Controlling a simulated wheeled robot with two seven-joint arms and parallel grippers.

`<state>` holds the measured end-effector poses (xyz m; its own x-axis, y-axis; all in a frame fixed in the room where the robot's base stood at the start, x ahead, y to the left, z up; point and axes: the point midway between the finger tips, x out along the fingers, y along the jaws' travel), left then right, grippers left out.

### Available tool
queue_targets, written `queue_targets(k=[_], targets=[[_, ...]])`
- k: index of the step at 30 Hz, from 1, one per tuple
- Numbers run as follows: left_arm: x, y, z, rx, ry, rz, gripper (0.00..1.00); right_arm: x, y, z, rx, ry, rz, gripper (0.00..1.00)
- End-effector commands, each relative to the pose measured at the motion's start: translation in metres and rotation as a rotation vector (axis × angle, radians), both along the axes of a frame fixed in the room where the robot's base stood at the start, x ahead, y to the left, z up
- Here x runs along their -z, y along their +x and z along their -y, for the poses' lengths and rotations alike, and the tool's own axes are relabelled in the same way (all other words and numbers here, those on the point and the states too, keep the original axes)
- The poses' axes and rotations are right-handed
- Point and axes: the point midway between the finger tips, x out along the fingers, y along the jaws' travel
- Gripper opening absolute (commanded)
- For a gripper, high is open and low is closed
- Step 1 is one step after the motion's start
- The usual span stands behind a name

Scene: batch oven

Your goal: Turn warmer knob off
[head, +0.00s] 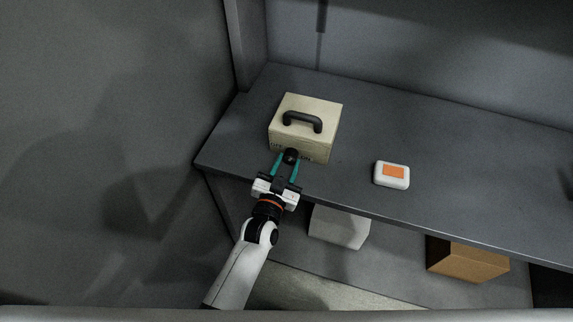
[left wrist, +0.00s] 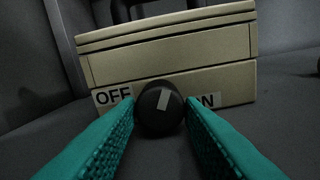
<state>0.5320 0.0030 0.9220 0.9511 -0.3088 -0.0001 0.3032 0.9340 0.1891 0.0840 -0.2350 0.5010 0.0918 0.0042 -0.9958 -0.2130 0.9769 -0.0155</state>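The warmer is a cream box (head: 315,118) with a dark handle on top, standing on the grey counter. Its front carries a round black knob (left wrist: 159,109) with a pale pointer mark, leaning up and to the right in the left wrist view. An OFF label (left wrist: 113,96) is left of the knob, and a partly hidden ON label (left wrist: 208,101) is right of it. My left gripper (head: 290,161) is at the box front, its teal fingers on both sides of the knob and seemingly against it. My right gripper is not in view.
A white case with an orange patch (head: 393,172) lies on the counter (head: 440,205) to the right of the box. A white box (head: 339,228) and a brown box (head: 466,262) sit on the shelf below. A wall post (head: 245,45) stands behind left.

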Motion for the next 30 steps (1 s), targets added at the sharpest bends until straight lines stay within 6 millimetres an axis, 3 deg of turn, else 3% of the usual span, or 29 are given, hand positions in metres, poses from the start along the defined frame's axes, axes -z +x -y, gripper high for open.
queue_targets(k=[1, 4, 8, 19, 29, 30], targets=[[0.0000, -0.0002, -0.0001, 0.000, 0.000, 0.000, 0.26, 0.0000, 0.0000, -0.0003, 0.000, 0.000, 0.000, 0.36], [0.0001, -0.0002, -0.0002, 0.000, 0.000, 0.000, 0.09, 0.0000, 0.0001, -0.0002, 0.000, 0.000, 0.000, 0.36], [0.0000, -0.0002, -0.0001, 0.000, -0.026, -0.008, 0.09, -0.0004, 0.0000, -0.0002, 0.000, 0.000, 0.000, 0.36], [0.0001, -0.0005, 0.0011, 0.001, -0.412, -0.134, 0.09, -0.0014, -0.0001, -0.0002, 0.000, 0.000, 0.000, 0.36], [0.0000, -0.0005, 0.0012, 0.000, -0.448, -0.145, 0.09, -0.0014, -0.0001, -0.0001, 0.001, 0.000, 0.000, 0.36], [0.0000, -0.0005, 0.0012, 0.000, -0.448, -0.145, 0.35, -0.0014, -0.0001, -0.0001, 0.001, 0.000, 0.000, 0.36]])
